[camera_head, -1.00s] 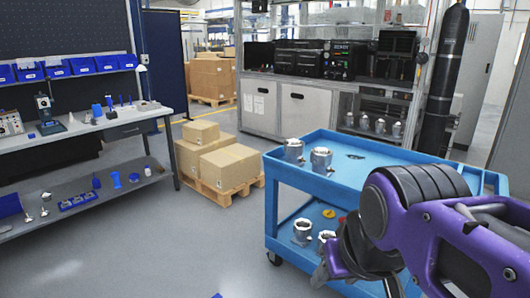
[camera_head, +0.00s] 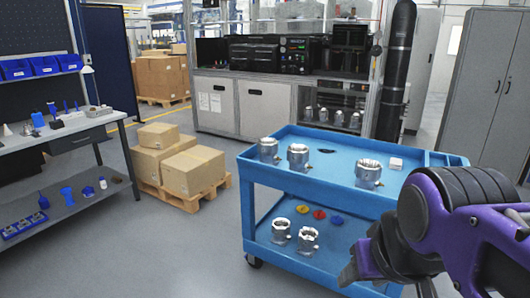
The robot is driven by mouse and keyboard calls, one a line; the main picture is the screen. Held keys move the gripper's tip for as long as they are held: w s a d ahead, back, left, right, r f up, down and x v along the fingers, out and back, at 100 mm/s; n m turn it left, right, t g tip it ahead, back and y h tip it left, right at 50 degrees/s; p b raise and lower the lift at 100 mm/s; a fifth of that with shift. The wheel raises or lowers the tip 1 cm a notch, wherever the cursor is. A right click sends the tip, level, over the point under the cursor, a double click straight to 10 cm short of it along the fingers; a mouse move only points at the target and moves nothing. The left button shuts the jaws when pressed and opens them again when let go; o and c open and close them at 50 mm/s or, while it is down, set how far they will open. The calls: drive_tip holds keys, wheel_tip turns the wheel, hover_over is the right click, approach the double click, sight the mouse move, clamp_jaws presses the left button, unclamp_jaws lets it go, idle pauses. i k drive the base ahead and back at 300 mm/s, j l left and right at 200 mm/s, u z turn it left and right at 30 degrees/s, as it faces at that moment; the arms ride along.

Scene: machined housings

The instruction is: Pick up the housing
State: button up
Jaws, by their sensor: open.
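Silvery machined housings stand on a blue cart (camera_head: 330,143). On its top shelf are a left housing (camera_head: 268,150), a middle housing (camera_head: 298,157) and a right housing (camera_head: 368,174), all upright. On the lower shelf stand a left housing (camera_head: 281,231) and a right housing (camera_head: 308,241). My gripper (camera_head: 385,284) is open at the bottom right, below my purple and black arm. It appears in front of the cart's right side and apart from every housing. My arm hides the cart's right end, and the gripper is partly cut by the frame's bottom edge.
Yellow, red and blue parts lie on the lower shelf. Cardboard boxes (camera_head: 193,169) on a pallet stand left of the cart. The grey floor between is clear.

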sight(267, 148)
drive_tip(key=j, duration=0.65)
drive_tip(key=i+z, duration=0.1)
drive_tip(key=z, duration=0.25)
drive_tip(key=i+j+z, duration=0.1)
drive_tip(key=z, duration=0.25)
drive_tip(key=i+j+z, duration=0.5)
drive_tip(key=j, duration=0.2)
drive_tip(key=i+j, duration=0.2)
drive_tip(key=j, duration=0.15)
drive_tip(key=i+j+z, duration=0.15)
drive_tip(key=j, duration=0.25)
drive_tip(key=i+j, duration=0.2)
drive_tip(key=j, duration=0.15)
drive_tip(key=i+j+z, duration=0.15)
drive_tip(key=j, duration=0.25)
